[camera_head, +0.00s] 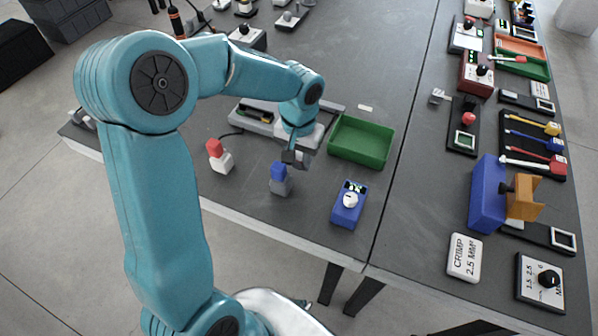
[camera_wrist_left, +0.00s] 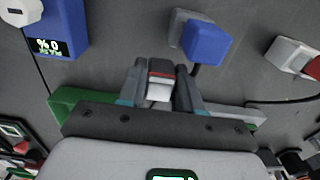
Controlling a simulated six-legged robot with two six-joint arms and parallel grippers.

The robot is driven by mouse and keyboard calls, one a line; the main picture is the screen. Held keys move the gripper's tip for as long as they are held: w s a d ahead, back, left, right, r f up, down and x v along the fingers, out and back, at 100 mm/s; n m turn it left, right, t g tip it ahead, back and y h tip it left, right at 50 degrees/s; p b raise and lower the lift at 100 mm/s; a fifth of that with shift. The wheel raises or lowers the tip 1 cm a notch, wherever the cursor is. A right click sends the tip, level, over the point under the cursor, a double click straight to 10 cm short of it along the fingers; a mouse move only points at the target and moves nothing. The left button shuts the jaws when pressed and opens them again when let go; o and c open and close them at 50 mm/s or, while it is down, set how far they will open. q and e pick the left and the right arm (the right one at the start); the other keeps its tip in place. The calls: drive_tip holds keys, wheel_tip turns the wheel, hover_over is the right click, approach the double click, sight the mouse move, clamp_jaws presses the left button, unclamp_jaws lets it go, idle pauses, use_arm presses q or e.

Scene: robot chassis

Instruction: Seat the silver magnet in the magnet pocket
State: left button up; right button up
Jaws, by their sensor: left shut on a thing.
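My left gripper (camera_head: 290,157) reaches down over the front of the dark table, just above and right of a blue-topped grey block (camera_head: 279,180). In the left wrist view, its fingers (camera_wrist_left: 160,84) are shut on a small silver piece with a red band (camera_wrist_left: 159,90), which looks like the silver magnet. The head view is too small to show the magnet clearly. The blue-topped block also shows in the left wrist view (camera_wrist_left: 206,43), beyond the fingertips and apart from them. I cannot make out the magnet pocket for certain. My right gripper is not in view.
A green tray (camera_head: 345,149) lies right of my gripper. A blue box with a display and knob (camera_head: 348,204) stands in front of it. A red-topped white block (camera_head: 220,160) is at the left. A grey tray-like unit (camera_head: 252,122) lies behind my wrist. The right-hand table holds several devices.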

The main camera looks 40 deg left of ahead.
sight(299, 181)
use_arm(q)
wheel_tip(299, 181, down, 2)
wheel_tip(299, 181, down, 4)
drive_tip(key=shift+r, duration=0.15)
drive_tip(key=shift+w+f, duration=0.15)
drive_tip(key=shift+f, duration=0.1)
drive_tip(key=shift+f+b, duration=0.15)
drive_tip(key=shift+b, duration=0.25)
drive_tip(key=o, duration=1.1)
